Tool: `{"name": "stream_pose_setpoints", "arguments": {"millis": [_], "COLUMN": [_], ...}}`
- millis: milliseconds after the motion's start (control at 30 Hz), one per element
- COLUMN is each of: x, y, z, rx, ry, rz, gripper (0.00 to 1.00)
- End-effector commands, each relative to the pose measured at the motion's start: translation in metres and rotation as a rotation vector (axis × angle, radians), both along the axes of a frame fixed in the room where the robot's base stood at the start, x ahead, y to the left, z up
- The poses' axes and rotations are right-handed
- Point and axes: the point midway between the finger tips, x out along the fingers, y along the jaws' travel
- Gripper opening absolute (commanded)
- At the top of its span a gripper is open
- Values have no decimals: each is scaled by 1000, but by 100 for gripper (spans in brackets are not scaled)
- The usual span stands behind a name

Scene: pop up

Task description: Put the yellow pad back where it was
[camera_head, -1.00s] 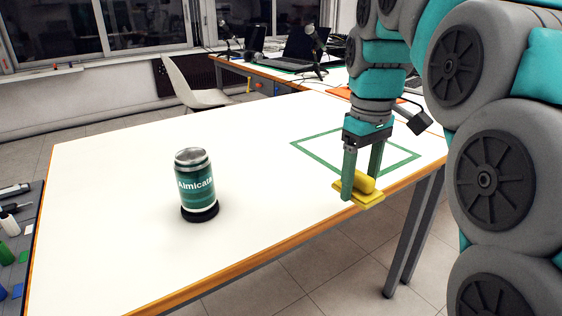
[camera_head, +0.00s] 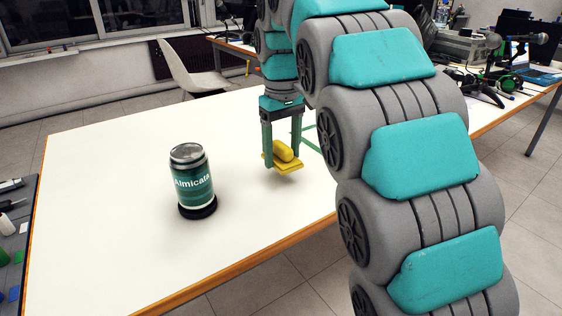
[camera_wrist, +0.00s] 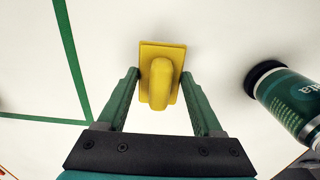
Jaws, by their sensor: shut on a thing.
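The yellow pad (camera_head: 287,166) is a flat square plate with a rounded handle on top. My gripper (camera_head: 282,150) points down over the white table and is shut on the pad's handle. In the wrist view the pad (camera_wrist: 174,58) lies between the two green fingers of my gripper (camera_wrist: 160,88). Whether the pad touches the table is hard to tell. A green tape outline (camera_wrist: 70,55) on the table lies to the left of the pad in the wrist view. In the head view my arm hides most of that outline.
A green can (camera_head: 190,178) labelled "Almicata" stands upright on a black round base (camera_head: 198,208), left of my gripper. The white table (camera_head: 95,200) is bare around it. A grey board (camera_head: 12,245) with small items lies at the left edge. A chair (camera_head: 190,75) stands behind.

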Motion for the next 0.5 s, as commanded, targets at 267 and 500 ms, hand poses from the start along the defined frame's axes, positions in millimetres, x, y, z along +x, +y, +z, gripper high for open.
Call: {"name": "stream_pose_setpoints", "arguments": {"millis": [267, 500], "x": [0, -1], "y": [2, 2], "z": [-12, -34], "rx": [-2, -1], "ry": [6, 4], "rz": [-1, 0], "gripper": [16, 16]}}
